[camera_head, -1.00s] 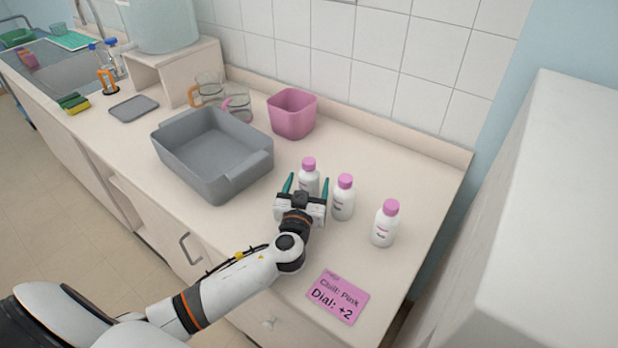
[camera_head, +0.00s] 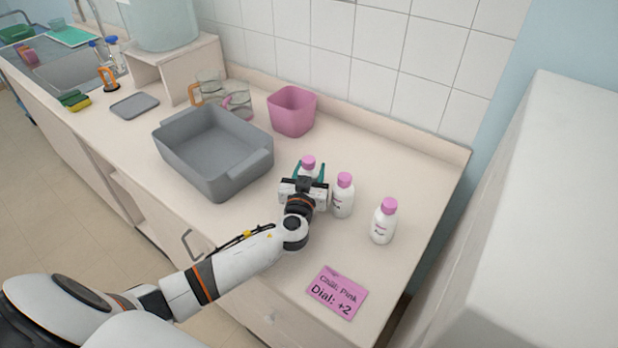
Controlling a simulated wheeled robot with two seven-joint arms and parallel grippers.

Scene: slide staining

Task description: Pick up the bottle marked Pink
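Three white bottles with pink caps stand in a row on the counter: a left bottle (camera_head: 309,173), a middle bottle (camera_head: 343,203) and a right bottle (camera_head: 383,226). Their small label print is too small to read, so I cannot tell which is marked Pink. My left gripper (camera_head: 309,172) has its teal fingers on either side of the left bottle, close against it, and looks shut on it. The gripper body hides the lower part of that bottle. The bottle is upright. My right gripper is not in view.
A grey basin (camera_head: 245,178) stands left of the gripper, a pink tub (camera_head: 292,112) behind. The middle bottle is very close to the gripper's right side.

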